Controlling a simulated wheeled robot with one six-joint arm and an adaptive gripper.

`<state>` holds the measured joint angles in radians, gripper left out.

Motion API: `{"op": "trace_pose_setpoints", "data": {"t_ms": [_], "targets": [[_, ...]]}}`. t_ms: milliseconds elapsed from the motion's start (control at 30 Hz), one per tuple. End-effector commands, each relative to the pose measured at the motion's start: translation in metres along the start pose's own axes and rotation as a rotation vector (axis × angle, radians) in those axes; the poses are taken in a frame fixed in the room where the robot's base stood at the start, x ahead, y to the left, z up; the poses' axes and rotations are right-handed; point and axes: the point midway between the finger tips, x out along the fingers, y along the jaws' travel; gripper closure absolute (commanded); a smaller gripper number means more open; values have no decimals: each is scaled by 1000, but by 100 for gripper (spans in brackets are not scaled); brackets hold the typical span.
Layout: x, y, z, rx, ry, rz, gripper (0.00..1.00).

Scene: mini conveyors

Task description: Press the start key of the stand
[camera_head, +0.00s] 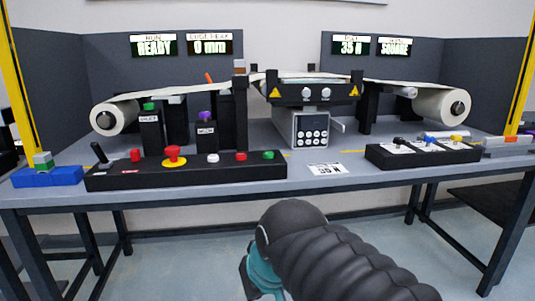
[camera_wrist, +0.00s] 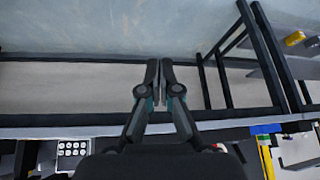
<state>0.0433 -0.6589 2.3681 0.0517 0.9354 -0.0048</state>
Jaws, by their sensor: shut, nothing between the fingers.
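A black control panel (camera_head: 200,177) lies along the front of the grey table. It carries a black joystick (camera_head: 100,155), a red button (camera_head: 135,155), a large red mushroom button on yellow (camera_head: 173,155), a white button (camera_head: 213,158), another red button (camera_head: 241,157) and a green button (camera_head: 268,155). Their labels are too small to read, so I cannot tell which is the start key. My gripper (camera_wrist: 159,65) is shut and empty in the wrist view, apart from any button. In the head view my arm hides most of it, below the table's front edge.
A grey keypad box (camera_head: 312,130) stands under the conveyor's middle; it also shows in the wrist view (camera_wrist: 73,149). A second black panel (camera_head: 423,152) is at the right. The display (camera_head: 154,46) reads READY. Floor in front is clear.

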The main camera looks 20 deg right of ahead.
Motion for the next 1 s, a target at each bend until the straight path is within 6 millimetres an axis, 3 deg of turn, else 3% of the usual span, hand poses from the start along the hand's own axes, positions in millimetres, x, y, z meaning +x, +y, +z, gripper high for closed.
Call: {"op": "trace_pose_setpoints", "data": {"t_ms": [33, 267, 400, 600, 800, 1000], "targets": [[-7, 2, -26, 32, 3, -7, 100], [-35, 18, -151, 181, 31, -72, 100], [-44, 38, -224, 259, 56, -117, 100], [-48, 82, -316, 351, 101, -186, 100], [-46, 130, -383, 410, 152, -248, 100], [-44, 161, -413, 434, 184, -285, 100]]}}
